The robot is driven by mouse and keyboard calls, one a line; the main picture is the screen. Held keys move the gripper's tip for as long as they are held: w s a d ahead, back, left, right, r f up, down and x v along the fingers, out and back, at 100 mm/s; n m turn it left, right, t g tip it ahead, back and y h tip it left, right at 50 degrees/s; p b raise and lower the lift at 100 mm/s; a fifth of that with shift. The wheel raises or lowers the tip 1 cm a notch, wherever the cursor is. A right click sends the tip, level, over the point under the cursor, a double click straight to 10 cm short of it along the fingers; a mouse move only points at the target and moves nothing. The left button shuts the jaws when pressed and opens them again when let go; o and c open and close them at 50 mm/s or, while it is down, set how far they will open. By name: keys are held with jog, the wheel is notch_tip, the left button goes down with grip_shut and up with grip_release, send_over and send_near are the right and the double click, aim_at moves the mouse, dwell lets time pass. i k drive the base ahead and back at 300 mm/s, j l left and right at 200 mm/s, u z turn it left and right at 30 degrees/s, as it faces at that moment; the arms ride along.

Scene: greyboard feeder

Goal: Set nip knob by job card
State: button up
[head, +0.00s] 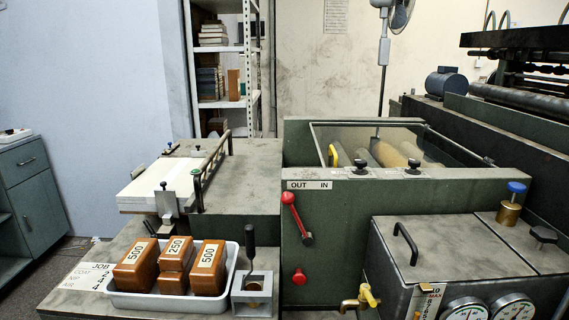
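The job card (88,276) lies at the lower left, beside a white tray. It reads JOB at the top with smaller lines below; a NIP line seems to be among them, but the figures are too small to read surely. No knob carries a readable nip label. Two black knobs, a left one (359,167) and a right one (413,167), stand on the green feeder housing (450,182). Another black knob (543,236) is on the grey box at right. My gripper is not in view.
The white tray (170,301) holds brown blocks marked 500, 250 and 500. A red lever (297,218) hangs below an OUT IN label (310,185). The grey box (450,245) carries a blue-topped valve (516,188) and gauges (465,310). A paper stack (160,185) sits left.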

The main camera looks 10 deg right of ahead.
aim_at(360, 164)
jog(key=i+l+z, duration=0.2)
jog(key=i, duration=0.3)
jog(key=i+l+z, duration=0.1)
jog(key=i+z, duration=0.15)
jog(key=i, duration=0.2)
